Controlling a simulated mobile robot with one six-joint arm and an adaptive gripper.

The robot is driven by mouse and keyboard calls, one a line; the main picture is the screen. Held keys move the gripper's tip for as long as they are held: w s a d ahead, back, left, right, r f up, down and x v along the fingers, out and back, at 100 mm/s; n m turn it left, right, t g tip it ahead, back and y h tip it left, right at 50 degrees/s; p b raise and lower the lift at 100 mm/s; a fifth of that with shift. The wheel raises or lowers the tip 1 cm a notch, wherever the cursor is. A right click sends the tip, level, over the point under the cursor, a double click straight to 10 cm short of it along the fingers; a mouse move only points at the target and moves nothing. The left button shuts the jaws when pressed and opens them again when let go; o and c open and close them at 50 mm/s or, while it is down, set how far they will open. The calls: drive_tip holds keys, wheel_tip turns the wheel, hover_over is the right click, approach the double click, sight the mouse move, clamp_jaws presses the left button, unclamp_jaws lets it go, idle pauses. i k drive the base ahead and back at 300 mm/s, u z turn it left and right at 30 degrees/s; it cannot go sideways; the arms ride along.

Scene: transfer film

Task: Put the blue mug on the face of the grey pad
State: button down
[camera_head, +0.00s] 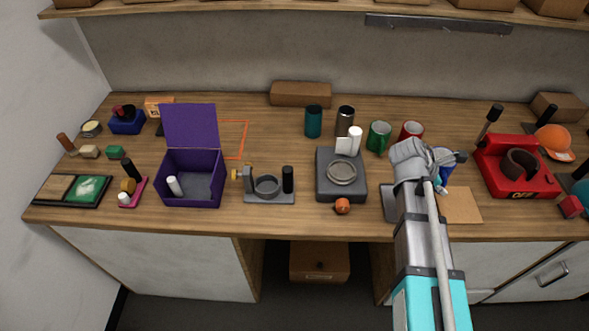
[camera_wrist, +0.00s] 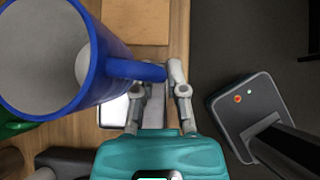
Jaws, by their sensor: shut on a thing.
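The blue mug (camera_wrist: 92,85) fills the upper left of the wrist view, open end towards the camera. My gripper (camera_wrist: 160,80) is shut on its handle, at the handle's outer end. In the head view the mug (camera_head: 447,167) shows partly behind my gripper (camera_head: 438,168), above the counter's front part. A grey pad (camera_head: 389,203) lies near the counter's front edge, mostly hidden by my arm. In the wrist view a pale part of what looks like the pad (camera_wrist: 113,112) shows below the mug. The mug's underside is hidden.
A tan board (camera_head: 461,205) lies right of the pad. A green mug (camera_head: 378,137) and a red mug (camera_head: 411,131) stand behind. A grey scale-like box (camera_head: 326,186) is to the left, an orange ball (camera_head: 342,206) before it. A red device (camera_head: 505,180) stands right.

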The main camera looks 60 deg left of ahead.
sight(201, 190)
drive_tip(key=k, duration=2.4)
drive_tip(key=u, duration=0.9)
drive_tip(key=i, duration=0.85)
